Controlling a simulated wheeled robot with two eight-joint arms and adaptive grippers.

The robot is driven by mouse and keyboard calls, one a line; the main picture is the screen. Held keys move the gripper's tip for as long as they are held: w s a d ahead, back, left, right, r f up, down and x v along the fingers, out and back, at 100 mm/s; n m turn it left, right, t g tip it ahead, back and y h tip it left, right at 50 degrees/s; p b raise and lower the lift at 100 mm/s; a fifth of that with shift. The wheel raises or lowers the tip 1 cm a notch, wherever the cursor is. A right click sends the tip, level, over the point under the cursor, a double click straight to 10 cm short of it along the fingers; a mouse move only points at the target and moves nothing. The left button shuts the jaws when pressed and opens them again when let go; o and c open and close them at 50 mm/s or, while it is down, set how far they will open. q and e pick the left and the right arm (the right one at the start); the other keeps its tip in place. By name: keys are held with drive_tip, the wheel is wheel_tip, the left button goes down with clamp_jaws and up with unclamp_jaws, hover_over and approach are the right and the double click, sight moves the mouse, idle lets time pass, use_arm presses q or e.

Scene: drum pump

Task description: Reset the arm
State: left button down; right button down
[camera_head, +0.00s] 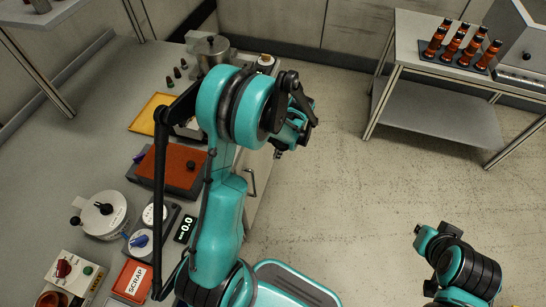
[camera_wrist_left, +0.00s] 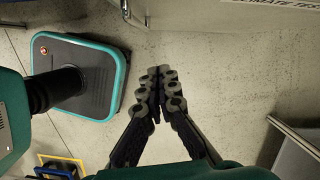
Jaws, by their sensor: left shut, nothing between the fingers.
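My left arm rises through the middle of the head view and bends over at the top. The left gripper shows in the left wrist view (camera_wrist_left: 160,85), with its dark segmented fingers together and nothing between them. It hangs over bare floor. In the head view the wrist end of this arm is beside the bench's right edge, and the fingertips are hard to make out there. Part of my right arm shows at the lower right of the head view, bent above the floor. Its gripper is not visible.
The left bench holds a red-brown pad (camera_head: 167,165), a yellow tray (camera_head: 150,113), a metal pot (camera_head: 211,48), a scale display (camera_head: 185,229) and a red SCRAP bin (camera_head: 131,281). A rack of orange-brown bottles (camera_head: 455,60) stands on the back-right table (camera_head: 405,50). Open floor lies between.

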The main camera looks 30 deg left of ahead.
use_arm(q)
drive_tip(key=shift+p+v, duration=0.35)
drive_tip(key=shift+v, duration=1.1)
drive_tip(key=shift+s+d, duration=0.1)
drive_tip(key=shift+d, duration=0.1)
drive_tip(key=s+d+r+n+t+h, duration=0.1)
drive_tip(key=s+d+r+n+t, duration=0.3)
drive_tip(key=s+r+n, duration=0.2)
drive_tip(key=s+d+r+n+t+h, duration=0.1)
drive_tip(key=s+d+r+n+t, duration=0.3)
drive_tip(key=r, duration=0.7)
drive_tip(key=s+d+n, duration=0.1)
drive_tip(key=s+n, duration=0.1)
drive_tip(key=s, duration=0.1)
drive_tip(key=shift+d+n+t, duration=0.2)
drive_tip(key=shift+n+t, duration=0.1)
